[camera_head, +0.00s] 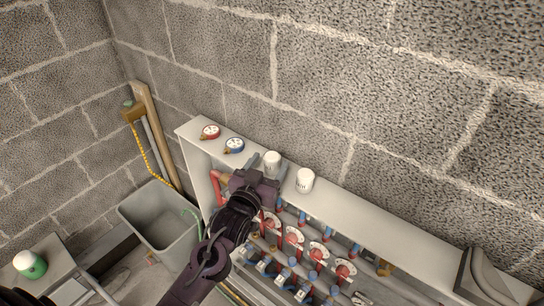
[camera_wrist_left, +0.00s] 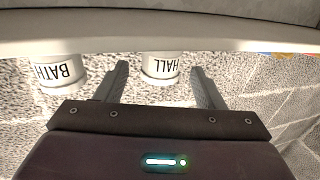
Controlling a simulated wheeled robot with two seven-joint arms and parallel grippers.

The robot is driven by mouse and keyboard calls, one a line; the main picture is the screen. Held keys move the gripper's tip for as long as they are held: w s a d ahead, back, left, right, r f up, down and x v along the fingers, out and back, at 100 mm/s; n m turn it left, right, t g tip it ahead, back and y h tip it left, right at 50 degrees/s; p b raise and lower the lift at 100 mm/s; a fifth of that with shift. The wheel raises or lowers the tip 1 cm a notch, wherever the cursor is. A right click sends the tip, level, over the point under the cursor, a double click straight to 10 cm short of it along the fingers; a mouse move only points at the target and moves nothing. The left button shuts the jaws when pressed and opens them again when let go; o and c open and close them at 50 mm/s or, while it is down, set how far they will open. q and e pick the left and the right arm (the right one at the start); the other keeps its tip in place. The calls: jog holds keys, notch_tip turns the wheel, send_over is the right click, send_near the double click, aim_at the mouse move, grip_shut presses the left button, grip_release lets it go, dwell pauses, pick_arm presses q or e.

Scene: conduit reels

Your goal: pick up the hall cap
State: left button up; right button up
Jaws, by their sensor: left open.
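The hall cap (camera_head: 272,159) is a white cylinder standing on the white top ledge of the manifold cabinet. In the head view the gripper hides the cap's lower part. My right gripper is not in view.
A similar white bath cap (camera_head: 305,180) stands close to the right on the ledge (camera_head: 385,225); it shows in the left wrist view (camera_wrist_left: 60,70). A red gauge (camera_head: 209,132) and blue gauge (camera_head: 234,146) lie to the left. The block wall (camera_head: 330,90) rises behind.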

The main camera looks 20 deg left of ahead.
pick_arm(q)
jog(key=shift+w+d+f, duration=0.1)
jog(key=shift+w, duration=0.65)
jog(key=shift+s, duration=0.2)
jog(key=shift+c, duration=0.8)
jog(key=c, duration=0.9)
